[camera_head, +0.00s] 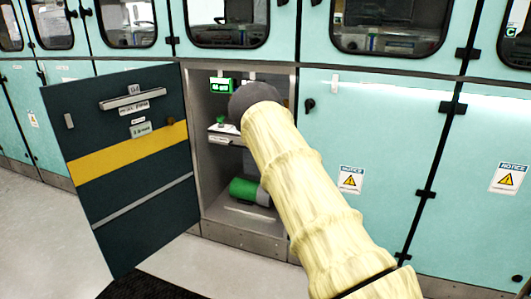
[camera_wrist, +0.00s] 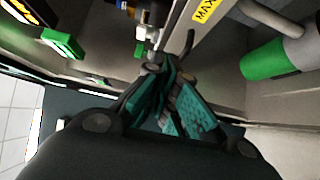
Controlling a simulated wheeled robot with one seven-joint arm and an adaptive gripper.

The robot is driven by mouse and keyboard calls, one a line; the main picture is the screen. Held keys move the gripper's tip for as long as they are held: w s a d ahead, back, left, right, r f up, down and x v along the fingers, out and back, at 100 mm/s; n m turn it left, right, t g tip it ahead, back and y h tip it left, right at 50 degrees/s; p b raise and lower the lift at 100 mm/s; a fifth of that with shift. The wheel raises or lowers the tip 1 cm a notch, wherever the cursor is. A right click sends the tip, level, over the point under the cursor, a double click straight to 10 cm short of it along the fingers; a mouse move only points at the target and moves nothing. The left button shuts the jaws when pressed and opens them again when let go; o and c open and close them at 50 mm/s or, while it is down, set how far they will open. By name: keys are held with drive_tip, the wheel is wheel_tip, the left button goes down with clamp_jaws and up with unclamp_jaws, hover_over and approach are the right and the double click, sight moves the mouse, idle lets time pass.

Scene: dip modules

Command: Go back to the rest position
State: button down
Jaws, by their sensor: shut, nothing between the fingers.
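My gripper (camera_wrist: 170,82) shows in the wrist view with its two teal-padded fingers brought together and nothing between them. It is inside or at the mouth of the open cabinet (camera_head: 292,88), among the cabinet's fittings. In the head view my pale yellow sleeved arm reaches from the lower right up to the cabinet opening. Its dark rounded end hides the fingers there.
The dark cabinet door (camera_head: 125,165) with a yellow stripe stands open at left. A green and grey cylinder (camera_head: 243,188) lies on the cabinet floor; it also shows in the wrist view (camera_wrist: 263,60). A green-lit display (camera_head: 220,85) is above. Closed teal panels (camera_head: 375,140) stand right.

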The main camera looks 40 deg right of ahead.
drive_tip(key=shift+v, duration=1.2)
drive_tip(key=shift+f, duration=0.15)
